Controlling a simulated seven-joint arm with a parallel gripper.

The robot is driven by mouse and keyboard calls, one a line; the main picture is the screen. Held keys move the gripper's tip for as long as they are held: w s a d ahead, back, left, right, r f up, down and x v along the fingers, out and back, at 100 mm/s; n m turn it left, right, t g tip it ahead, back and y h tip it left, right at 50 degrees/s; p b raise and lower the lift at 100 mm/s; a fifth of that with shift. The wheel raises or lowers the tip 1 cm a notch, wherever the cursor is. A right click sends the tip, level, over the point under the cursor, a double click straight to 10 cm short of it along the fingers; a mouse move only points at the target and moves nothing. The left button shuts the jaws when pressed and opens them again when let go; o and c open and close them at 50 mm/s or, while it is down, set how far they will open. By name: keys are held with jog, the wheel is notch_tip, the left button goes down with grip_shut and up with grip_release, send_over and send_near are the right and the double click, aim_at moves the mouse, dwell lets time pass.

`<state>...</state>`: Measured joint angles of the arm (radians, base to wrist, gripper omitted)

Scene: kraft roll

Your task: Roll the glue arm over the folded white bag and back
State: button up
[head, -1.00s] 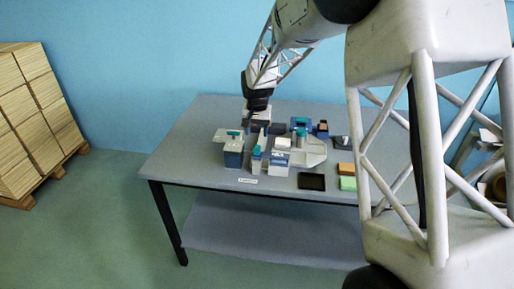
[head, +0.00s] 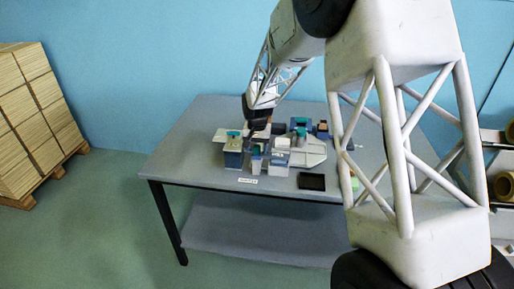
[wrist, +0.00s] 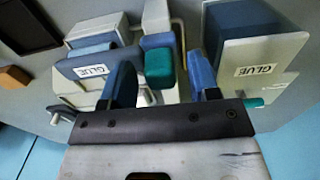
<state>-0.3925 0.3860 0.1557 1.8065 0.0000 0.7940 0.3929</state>
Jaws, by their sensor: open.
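My gripper (wrist: 163,88) is open, with its two fingers apart and pointing down over the work table in the head view (head: 257,133). A teal-ended grip on a blue post (wrist: 160,66) shows between the fingers in the wrist view; I cannot tell whether they touch it. Blue blocks labelled GLUE stand on either side, one at left (wrist: 92,71) and one at right (wrist: 258,70). In the head view these are a blue box with a teal knob (head: 233,158) and a white-topped block (head: 276,160). I cannot clearly pick out the folded white bag or the glue arm.
The grey table (head: 190,140) is clear at its left and back. Stacked cartons (head: 35,115) stand at far left, and shelves with rolls (head: 504,185) at right.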

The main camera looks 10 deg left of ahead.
grip_shut()
dwell(0.4)
jog(key=shift+w, duration=0.15)
jog(key=w, duration=1.8)
jog(key=shift+w, duration=0.25)
grip_release()
